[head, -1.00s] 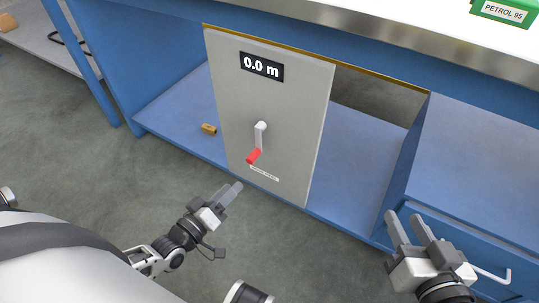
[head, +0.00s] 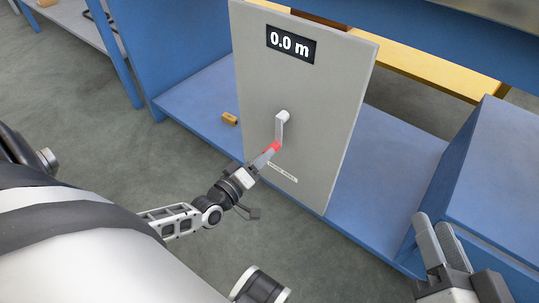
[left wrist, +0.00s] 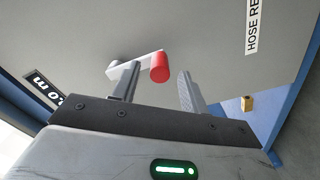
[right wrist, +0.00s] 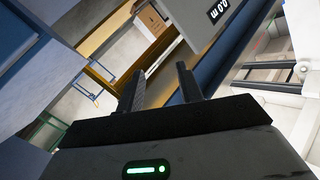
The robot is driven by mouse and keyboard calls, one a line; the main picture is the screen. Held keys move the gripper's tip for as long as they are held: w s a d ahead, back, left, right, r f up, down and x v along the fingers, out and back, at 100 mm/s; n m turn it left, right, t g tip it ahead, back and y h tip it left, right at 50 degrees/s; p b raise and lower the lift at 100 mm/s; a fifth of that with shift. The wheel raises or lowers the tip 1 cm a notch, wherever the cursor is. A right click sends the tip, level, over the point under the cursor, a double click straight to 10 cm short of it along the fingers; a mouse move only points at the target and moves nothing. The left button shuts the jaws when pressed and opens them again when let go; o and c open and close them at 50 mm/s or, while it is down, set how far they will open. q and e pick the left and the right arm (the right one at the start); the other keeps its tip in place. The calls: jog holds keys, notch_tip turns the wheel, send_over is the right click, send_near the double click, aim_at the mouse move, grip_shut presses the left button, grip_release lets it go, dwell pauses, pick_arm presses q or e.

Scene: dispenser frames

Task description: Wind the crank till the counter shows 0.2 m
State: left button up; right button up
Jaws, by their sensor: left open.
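The grey panel (head: 325,100) carries a counter (head: 290,44) that reads 0.0 m. Below the counter is a white crank arm (head: 280,128) hanging down from its hub, with a red handle (head: 275,147) at its lower end. My left gripper (head: 265,158) is at the red handle. In the left wrist view its two fingers (left wrist: 158,85) are apart, with the red handle (left wrist: 160,67) between them, nearer the left finger. My right gripper (head: 437,242) is at the lower right, away from the crank; its fingers are apart and empty in the right wrist view (right wrist: 164,88).
A label (head: 283,172) is on the panel below the crank. A small orange-brown block (head: 230,119) lies on the blue shelf (head: 190,98) left of the panel. A blue cabinet (head: 490,190) stands at the right, near my right gripper.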

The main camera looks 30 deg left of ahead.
pick_arm(q)
jog(key=shift+w+d+b, duration=0.15)
jog(key=shift+w+b, duration=0.2)
jog(key=shift+w, duration=1.4)
grip_shut()
